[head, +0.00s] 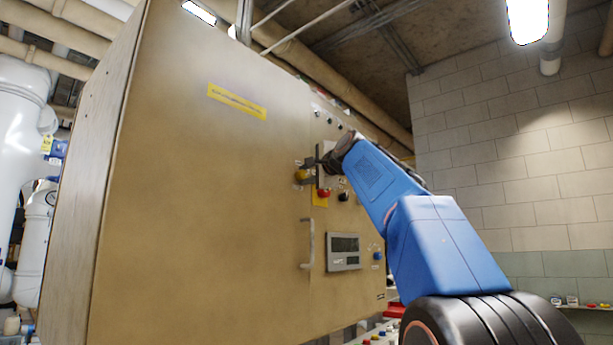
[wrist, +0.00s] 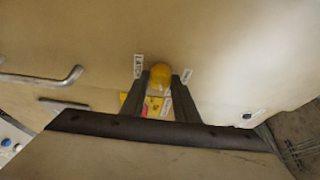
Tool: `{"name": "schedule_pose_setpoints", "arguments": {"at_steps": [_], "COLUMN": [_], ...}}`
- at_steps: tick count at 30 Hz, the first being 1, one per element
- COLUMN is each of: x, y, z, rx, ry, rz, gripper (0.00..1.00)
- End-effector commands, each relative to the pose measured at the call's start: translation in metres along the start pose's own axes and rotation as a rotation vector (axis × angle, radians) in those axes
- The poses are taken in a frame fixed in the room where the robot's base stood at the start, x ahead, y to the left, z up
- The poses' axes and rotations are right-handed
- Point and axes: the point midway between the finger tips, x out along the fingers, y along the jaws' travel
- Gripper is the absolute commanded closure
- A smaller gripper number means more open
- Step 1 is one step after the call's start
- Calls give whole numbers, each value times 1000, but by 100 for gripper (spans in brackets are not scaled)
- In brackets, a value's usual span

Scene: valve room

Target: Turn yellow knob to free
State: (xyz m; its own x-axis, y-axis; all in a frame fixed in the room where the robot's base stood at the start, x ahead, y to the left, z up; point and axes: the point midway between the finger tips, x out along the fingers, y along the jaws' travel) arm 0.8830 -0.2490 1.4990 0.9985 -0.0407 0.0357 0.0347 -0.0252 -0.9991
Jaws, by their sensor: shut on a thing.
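The yellow knob (head: 301,176) sits on the face of a large tan cabinet (head: 200,150), just left of my gripper in the head view. In the wrist view the yellow knob (wrist: 160,74) lies between the two dark fingers of my gripper (wrist: 160,88). The fingers are shut on it from both sides. Small white labels (wrist: 138,66) stand on either side of the knob; their words are too small to read surely. The knob's pointer direction cannot be told. My gripper (head: 312,169) also shows at the cabinet face in the head view.
A red button (head: 324,193) on a yellow plate and a black knob (head: 344,197) are close below my gripper. A cabinet handle (head: 308,244) and a grey display (head: 344,251) are lower down. A block wall (head: 510,160) stands at the right.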

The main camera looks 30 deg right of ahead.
Motion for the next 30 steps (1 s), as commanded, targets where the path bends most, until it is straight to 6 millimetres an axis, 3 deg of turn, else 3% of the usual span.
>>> {"name": "schedule_pose_setpoints", "arguments": {"at_steps": [12, 29, 30], "x": [1, 1, 1], "y": [-1, 0, 0], "z": [0, 0, 0], "rx": [165, 194, 194], "ry": [4, 4, 4], "rz": [67, 81, 81], "gripper": [95, 95, 68]}}
